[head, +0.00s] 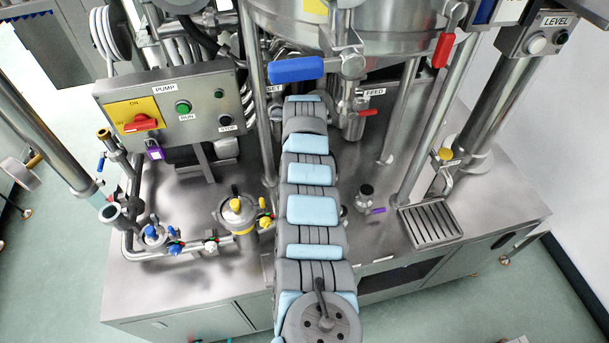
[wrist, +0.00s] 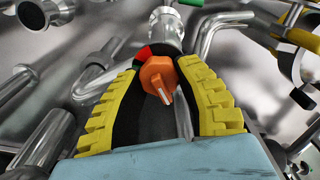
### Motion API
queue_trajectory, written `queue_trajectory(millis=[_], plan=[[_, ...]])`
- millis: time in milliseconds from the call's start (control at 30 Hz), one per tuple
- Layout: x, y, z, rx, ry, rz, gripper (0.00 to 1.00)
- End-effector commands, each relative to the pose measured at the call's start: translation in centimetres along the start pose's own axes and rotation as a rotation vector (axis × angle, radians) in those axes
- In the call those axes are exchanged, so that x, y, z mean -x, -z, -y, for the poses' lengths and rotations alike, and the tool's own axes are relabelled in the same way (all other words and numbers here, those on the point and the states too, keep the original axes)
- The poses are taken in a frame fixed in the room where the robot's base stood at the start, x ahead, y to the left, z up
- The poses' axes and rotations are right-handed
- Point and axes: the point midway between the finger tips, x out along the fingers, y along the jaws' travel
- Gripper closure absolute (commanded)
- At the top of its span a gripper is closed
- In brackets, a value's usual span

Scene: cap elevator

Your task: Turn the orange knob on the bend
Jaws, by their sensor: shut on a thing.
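The orange knob (wrist: 158,80) with a pale pointer line shows in the wrist view, on a metal pipe bend (wrist: 166,28). My gripper (wrist: 160,64) has yellow ribbed fingers, one on each side of the knob, with their tips close in against it. It is shut on the knob. A small red part shows by the left fingertip. In the head view my arm reaches in under the steel vessel, and my gripper and the orange knob are hidden there.
In the head view, a blue-handled valve (head: 297,69) and a red-handled valve (head: 449,46) hang near my arm. A pump control box (head: 170,105) stands left, and a drain grate (head: 431,224) lies right. Several pipes crowd the wrist view, including a curved one (wrist: 220,32) right of the knob.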

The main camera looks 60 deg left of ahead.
Motion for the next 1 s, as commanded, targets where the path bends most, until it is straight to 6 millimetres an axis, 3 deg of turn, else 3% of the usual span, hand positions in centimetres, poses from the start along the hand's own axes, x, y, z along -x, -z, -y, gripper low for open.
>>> queue_trajectory(millis=[700,733,800,833,1000], plan=[[-0.02,0.06,0.09,0.079,0.001,-0.001,1.0],[-0.02,0.06,0.09,0.079,0.001,-0.001,0.63],[-0.01,0.06,0.09,0.079,0.001,-0.001,0.43],[-0.01,0.06,0.09,0.079,0.001,-0.001,0.36],[0.01,0.04,0.08,0.079,0.001,0.0,0.36]])
